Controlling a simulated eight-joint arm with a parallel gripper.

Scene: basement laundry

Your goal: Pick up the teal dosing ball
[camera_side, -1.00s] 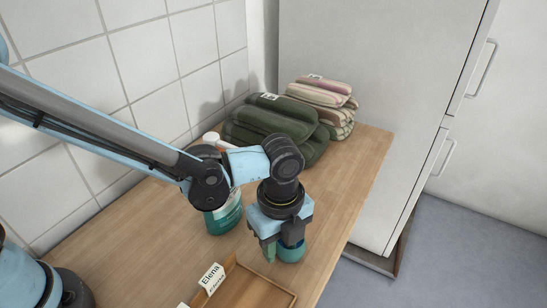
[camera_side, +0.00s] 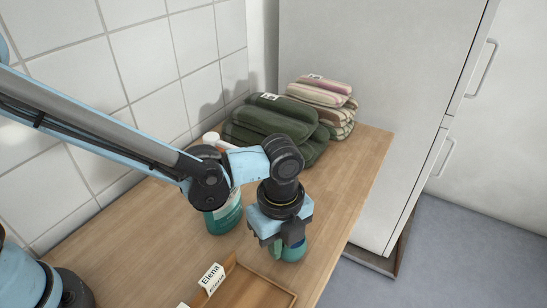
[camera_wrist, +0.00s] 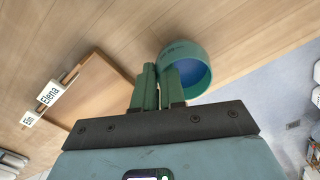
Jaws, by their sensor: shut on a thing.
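The teal dosing ball (camera_side: 293,252) is on the wooden worktop, under my gripper (camera_side: 279,246) in the side view. In the wrist view the dosing ball (camera_wrist: 190,62) looks like a round, open teal cup with a blue inside. The green fingers of my gripper (camera_wrist: 160,72) are close together at its near left edge, shut on its wall. Their exact contact is partly hidden by the fingers. I cannot see a gap between the ball and the worktop.
A teal bottle (camera_side: 224,218) stands left of my gripper, partly hidden by my arm. A wooden tray (camera_side: 262,289) with a name card "Elena" (camera_side: 211,279) lies in front. Folded green towels (camera_side: 270,120) and striped towels (camera_side: 322,92) are behind. The worktop's right edge is close.

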